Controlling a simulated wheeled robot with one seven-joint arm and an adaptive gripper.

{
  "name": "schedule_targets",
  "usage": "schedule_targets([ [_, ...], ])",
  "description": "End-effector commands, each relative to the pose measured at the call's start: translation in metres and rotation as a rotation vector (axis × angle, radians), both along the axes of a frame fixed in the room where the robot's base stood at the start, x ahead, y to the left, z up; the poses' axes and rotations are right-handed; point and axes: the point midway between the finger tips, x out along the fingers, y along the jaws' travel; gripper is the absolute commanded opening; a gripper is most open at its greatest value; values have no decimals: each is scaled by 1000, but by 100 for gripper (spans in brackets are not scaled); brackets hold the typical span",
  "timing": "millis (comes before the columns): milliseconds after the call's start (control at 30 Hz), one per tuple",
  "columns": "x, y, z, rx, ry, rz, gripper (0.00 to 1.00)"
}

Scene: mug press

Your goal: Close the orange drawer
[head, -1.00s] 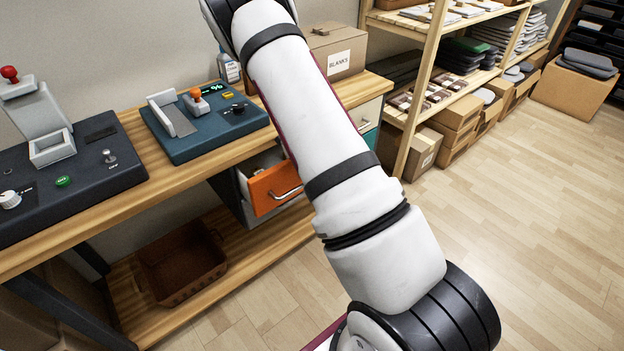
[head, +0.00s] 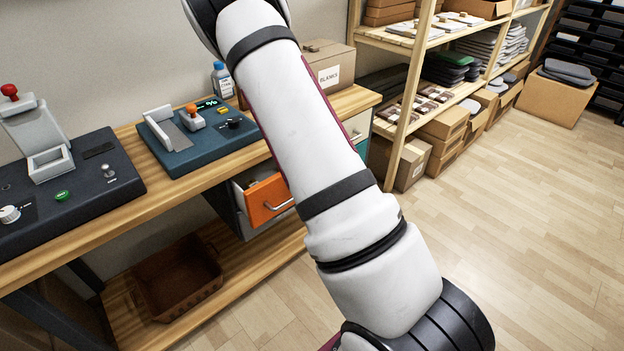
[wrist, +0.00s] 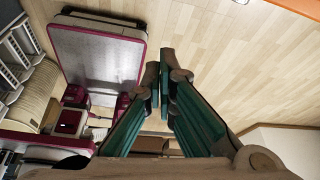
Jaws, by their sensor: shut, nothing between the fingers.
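The orange drawer (head: 268,200) is under the workbench and stands partly pulled out, with its open top showing behind the orange front. Its metal handle (head: 281,205) is on the front. My arm crosses the head view and covers the area just right of the drawer. My gripper is out of the head view. In the wrist view my gripper (wrist: 162,76) has its green-sided fingers close together, with nothing between them.
The wooden workbench (head: 215,176) carries a dark press console (head: 85,185), a blue console (head: 190,150) and a cardboard box (head: 325,66). A brown bin (head: 178,283) sits on the lower shelf. Wooden shelving (head: 425,90) stands beyond. The wooden floor (head: 520,230) at right is clear.

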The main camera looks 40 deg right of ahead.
Motion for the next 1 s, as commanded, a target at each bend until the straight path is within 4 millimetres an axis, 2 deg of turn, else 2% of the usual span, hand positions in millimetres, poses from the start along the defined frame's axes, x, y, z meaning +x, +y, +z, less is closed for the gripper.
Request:
schedule_targets([
  [133, 3, 1, 10, 1, 0, -2, 0],
  [233, -3, -3, 4, 29, 9, -30, 0],
  [433, -48, -11, -43, 234, 43, -219, 0],
  [633, -89, -5, -86, 526, 20, -470, 0],
  [800, -108, 0, -104, 776, -55, -678, 0],
  [1000, -117, -5, -107, 1059, -218, -910, 0],
])
